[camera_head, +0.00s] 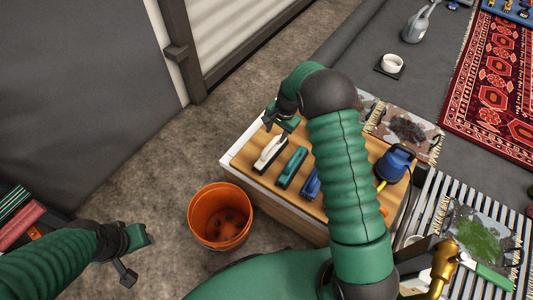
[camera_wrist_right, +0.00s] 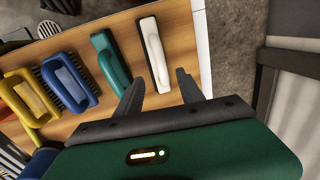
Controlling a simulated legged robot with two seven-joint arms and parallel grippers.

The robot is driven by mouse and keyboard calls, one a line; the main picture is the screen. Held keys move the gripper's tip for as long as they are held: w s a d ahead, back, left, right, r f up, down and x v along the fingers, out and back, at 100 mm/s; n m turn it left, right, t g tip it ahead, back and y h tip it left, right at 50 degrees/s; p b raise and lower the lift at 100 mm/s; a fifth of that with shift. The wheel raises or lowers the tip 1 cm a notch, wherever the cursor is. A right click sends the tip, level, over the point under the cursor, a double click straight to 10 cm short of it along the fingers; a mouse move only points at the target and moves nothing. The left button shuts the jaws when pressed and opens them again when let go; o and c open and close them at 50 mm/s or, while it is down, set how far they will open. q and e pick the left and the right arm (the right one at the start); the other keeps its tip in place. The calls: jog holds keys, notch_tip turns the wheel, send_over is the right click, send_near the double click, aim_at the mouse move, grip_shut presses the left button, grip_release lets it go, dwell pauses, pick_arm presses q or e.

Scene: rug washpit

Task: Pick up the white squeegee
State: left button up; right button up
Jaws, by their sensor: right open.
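The white squeegee (camera_head: 269,153) lies at the left end of the wooden tabletop (camera_head: 333,150). In the right wrist view the white squeegee (camera_wrist_right: 153,53) lies flat near the table's white edge, its long grip facing up. My right gripper (camera_head: 283,121) is over that end of the table, just beyond the squeegee in the head view. In the right wrist view my right gripper (camera_wrist_right: 161,82) has its fingers spread, with nothing between them, close to the squeegee's near end. My left gripper (camera_head: 132,258) is low at the left, away from the table; its jaw gap is unclear.
A green squeegee (camera_wrist_right: 111,62) lies close beside the white one, then a blue brush (camera_wrist_right: 70,82) and a yellow brush (camera_wrist_right: 25,96). An orange bucket (camera_head: 220,215) stands on the floor by the table. Bare floor lies left of the table.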

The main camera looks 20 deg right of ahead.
aim_at(272, 144)
jog(key=f, duration=0.1)
jog(key=f+b, duration=0.1)
jog(key=f, duration=0.1)
jog(key=w+f, duration=0.1)
jog(key=f, duration=0.1)
jog(key=shift+a+f, duration=0.15)
jog(key=shift+a, duration=0.15)
jog(key=f+b, duration=0.2)
jog(key=f, duration=0.1)
jog(key=f+b, duration=0.1)
jog(key=b, duration=0.1)
jog(key=shift+w+a+f, duration=0.2)
jog(key=shift+w+f, duration=0.3)
jog(key=shift+f, duration=0.2)
jog(key=shift+r, duration=0.2)
pick_arm(q)
jog(key=x, duration=0.2)
jog(key=s+x, duration=0.1)
jog(key=x, duration=0.2)
jog(key=shift+f, duration=0.4)
pick_arm(e)
grip_shut()
